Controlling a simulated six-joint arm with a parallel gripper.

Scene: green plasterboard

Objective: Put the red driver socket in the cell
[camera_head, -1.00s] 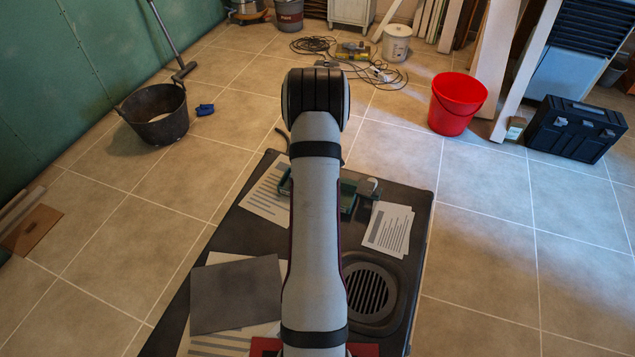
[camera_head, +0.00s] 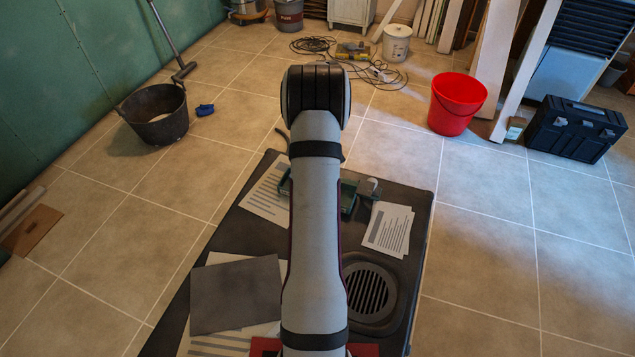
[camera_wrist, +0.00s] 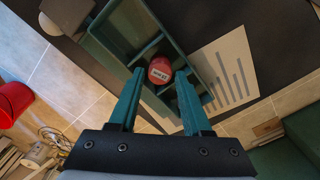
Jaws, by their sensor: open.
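The red driver socket (camera_wrist: 159,71) shows in the wrist view as a short red cylinder with a pale label. It appears between the fingertips of my gripper (camera_wrist: 158,75), which is open, with a gap on either side of the socket. Behind it is a green tray (camera_wrist: 177,42) with dividers and several cells. The socket appears at the tray, near a divider; I cannot tell whether it rests fully inside one cell. In the head view the tray (camera_head: 349,200) is mostly behind my arm, and the socket and gripper are hidden.
A grey block (camera_wrist: 68,13) stands beside the tray. Printed sheets (camera_head: 388,229) lie to its right on the dark table (camera_head: 421,240), near a round grille (camera_head: 368,293). A red bucket (camera_head: 457,103) and black toolbox (camera_head: 575,130) stand on the floor.

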